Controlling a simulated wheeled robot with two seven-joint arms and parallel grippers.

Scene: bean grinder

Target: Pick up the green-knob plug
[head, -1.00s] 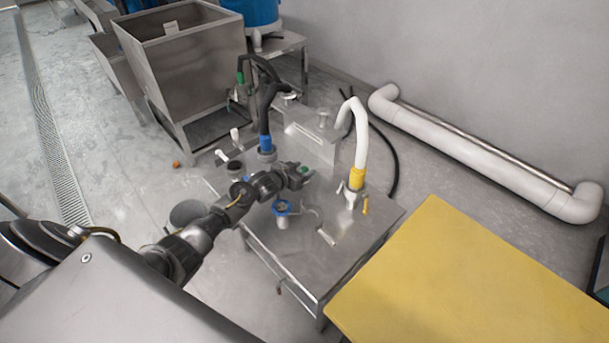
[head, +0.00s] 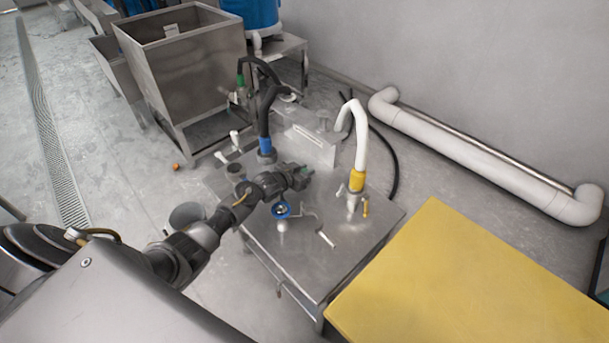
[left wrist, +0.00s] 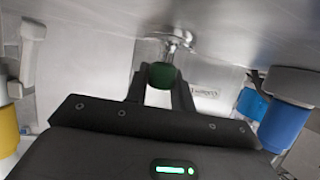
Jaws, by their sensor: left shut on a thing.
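The green-knob plug shows in the head view as a small green spot (head: 309,170) at the tip of my left gripper (head: 304,176). In the left wrist view its round dark green knob (left wrist: 162,75) sits between the two fingers of my left gripper (left wrist: 163,84), which is shut on it. The gripper is over the metal table (head: 300,262), between the blue-collared black hose and the yellow-collared white hose. My right gripper is not in view.
A black hose with a blue collar (head: 265,145) and a white hose with a yellow collar (head: 357,180) rise from the table. A blue-ringed fitting (head: 281,210) is below my wrist. A yellow board (head: 480,275) is at right. The table's front is clear.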

